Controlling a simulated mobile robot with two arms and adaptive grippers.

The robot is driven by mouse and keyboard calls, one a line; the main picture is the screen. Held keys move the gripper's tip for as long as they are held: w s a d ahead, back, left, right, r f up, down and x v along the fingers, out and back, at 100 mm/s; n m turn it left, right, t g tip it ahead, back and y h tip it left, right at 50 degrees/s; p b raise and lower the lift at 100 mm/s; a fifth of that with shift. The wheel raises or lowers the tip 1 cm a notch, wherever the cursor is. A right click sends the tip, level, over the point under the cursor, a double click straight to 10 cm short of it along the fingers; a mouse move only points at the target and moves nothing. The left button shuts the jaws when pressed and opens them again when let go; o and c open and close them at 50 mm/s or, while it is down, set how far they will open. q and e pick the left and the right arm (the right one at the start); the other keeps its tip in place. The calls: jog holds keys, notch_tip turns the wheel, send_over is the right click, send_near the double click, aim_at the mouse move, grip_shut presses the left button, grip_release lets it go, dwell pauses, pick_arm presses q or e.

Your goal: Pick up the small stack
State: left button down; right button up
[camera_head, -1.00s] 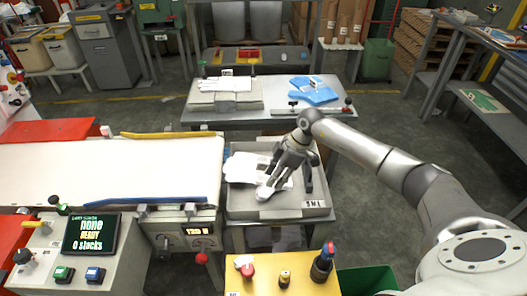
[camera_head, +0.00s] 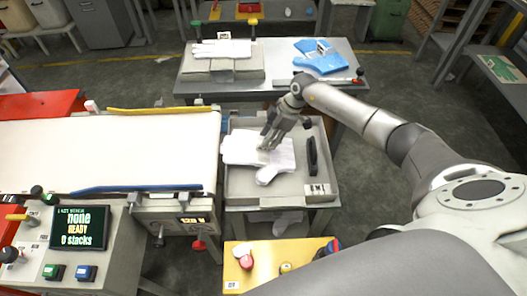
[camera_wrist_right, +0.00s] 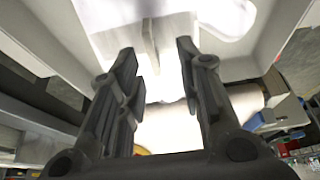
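A small stack of white gloves (camera_head: 245,149) lies flat in a grey tray (camera_head: 290,189) at the middle of the head view. My right gripper (camera_head: 268,143) comes in from the right and sits over the upper part of the stack. In the right wrist view my right gripper (camera_wrist_right: 155,52) has its two dark fingers apart, with the white gloves (camera_wrist_right: 220,15) beyond the fingertips. Whether the fingertips touch the gloves I cannot tell. My left gripper is not in view.
A dark handle-like piece (camera_head: 312,156) stands at the tray's right side. A conveyor with a white belt (camera_head: 100,150) adjoins on the left. Behind, a table holds white gloves (camera_head: 215,48) on a block and blue gloves (camera_head: 322,56). A yellow panel (camera_head: 262,265) is in front.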

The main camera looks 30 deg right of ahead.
aim_at(259, 153)
jog(key=shift+w+x, duration=0.2)
jog(key=shift+x, duration=1.1)
jog(key=shift+w+x, duration=0.2)
jog(key=shift+x, duration=1.1)
jog(key=shift+d, duration=0.15)
grip_shut()
